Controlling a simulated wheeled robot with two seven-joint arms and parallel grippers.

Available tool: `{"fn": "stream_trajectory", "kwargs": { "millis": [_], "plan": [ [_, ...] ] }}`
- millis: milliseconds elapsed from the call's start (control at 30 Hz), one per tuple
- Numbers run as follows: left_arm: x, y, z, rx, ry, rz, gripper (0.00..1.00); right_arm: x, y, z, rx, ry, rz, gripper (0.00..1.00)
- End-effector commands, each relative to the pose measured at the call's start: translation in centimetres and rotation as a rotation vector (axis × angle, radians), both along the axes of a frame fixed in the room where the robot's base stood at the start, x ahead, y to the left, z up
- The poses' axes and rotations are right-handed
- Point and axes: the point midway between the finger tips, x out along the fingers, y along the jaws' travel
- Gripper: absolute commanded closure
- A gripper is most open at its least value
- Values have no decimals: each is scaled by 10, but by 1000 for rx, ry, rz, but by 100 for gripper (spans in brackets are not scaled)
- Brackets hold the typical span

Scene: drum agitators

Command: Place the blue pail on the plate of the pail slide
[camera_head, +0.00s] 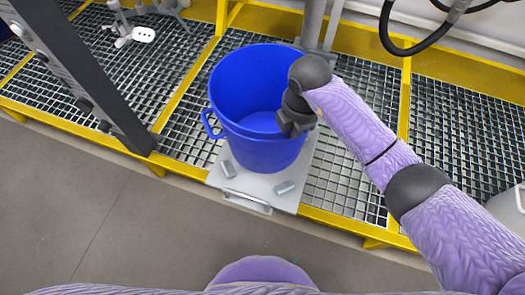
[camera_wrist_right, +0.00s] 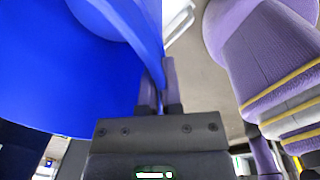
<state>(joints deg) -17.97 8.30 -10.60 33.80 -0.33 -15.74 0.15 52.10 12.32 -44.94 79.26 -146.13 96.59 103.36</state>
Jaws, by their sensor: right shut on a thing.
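The blue pail (camera_head: 262,145) is upright and empty, its open top facing up and a small side handle on its left. It is at the light grey plate (camera_head: 238,184) of the pail slide; its base overlaps the rear part of the plate. I cannot tell whether it rests on the plate or hovers just above it. My right gripper (camera_head: 288,128) is at the right side of the pail's rim. In the right wrist view the fingers (camera_wrist_right: 160,85) are shut on the wall of the blue pail (camera_wrist_right: 70,90). My left gripper is out of view.
The plate has a front handle (camera_head: 247,202) and two small grey blocks. It lies on a metal grating (camera_head: 345,165) with a yellow frame. A dark slanted post (camera_head: 85,75) stands at the left. A grey vertical column (camera_head: 312,25) rises behind the pail. Open floor lies in front.

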Motion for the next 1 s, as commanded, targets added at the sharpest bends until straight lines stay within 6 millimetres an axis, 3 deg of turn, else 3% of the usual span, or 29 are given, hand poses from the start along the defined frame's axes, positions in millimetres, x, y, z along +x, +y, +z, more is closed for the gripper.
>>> {"fn": "stream_trajectory", "kwargs": {
  "millis": [33,200,500,833,1000],
  "plan": [
    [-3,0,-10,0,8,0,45,-1,0,-16,1,7,0,100],
    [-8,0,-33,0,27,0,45,-1,0,-54,1,9,0,100],
    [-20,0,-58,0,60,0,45,-1,0,-98,2,7,1,100],
    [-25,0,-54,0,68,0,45,0,0,-96,1,0,1,100],
    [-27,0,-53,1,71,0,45,0,0,-96,0,2,1,63]
  ]
}}
